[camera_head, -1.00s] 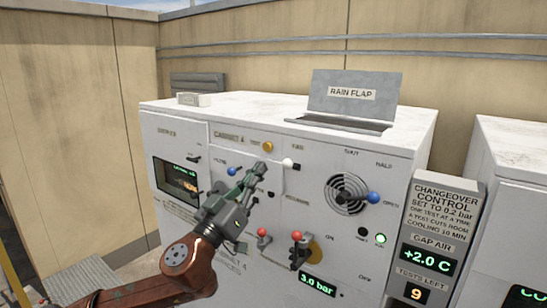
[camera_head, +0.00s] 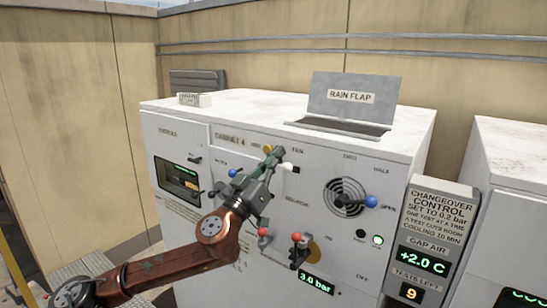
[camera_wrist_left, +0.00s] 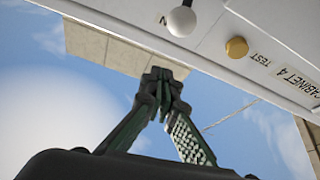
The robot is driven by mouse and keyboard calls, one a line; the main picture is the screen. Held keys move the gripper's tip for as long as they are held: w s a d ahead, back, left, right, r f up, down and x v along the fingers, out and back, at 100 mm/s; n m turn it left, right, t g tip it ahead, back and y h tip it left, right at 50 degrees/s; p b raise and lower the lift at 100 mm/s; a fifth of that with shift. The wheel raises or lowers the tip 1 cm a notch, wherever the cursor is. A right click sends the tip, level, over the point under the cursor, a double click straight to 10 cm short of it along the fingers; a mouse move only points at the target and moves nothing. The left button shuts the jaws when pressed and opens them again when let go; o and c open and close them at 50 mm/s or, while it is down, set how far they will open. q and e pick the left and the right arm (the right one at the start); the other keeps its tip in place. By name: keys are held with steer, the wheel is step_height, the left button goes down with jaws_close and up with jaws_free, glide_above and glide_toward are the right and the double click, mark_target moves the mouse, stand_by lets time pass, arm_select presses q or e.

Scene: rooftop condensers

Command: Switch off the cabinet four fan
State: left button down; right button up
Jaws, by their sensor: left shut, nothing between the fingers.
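The cabinet 4 front panel (camera_head: 235,138) carries a white ball-ended lever (camera_head: 286,167) under a label that appears to read FAN. A yellow TEST button (camera_head: 267,149) is to its left. Contact with the lever cannot be told. My right gripper is not in view.
A round vent with a blue knob (camera_head: 371,201) is to the right. Red-knobbed levers (camera_head: 296,238) and a 3.0 bar display (camera_head: 316,284) are below. A changeover control box (camera_head: 430,240) stands at the right. A raised rain flap (camera_head: 350,98) is on top.

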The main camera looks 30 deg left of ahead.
mark_target(291, 169)
arm_select(q)
steer(key=f, duration=0.1)
steer(key=w+f+p, duration=0.1)
steer(key=f, duration=0.1)
steer(key=shift+w+d+f, duration=0.1)
steer(key=shift+w+d, duration=0.3)
stand_by(0.3)
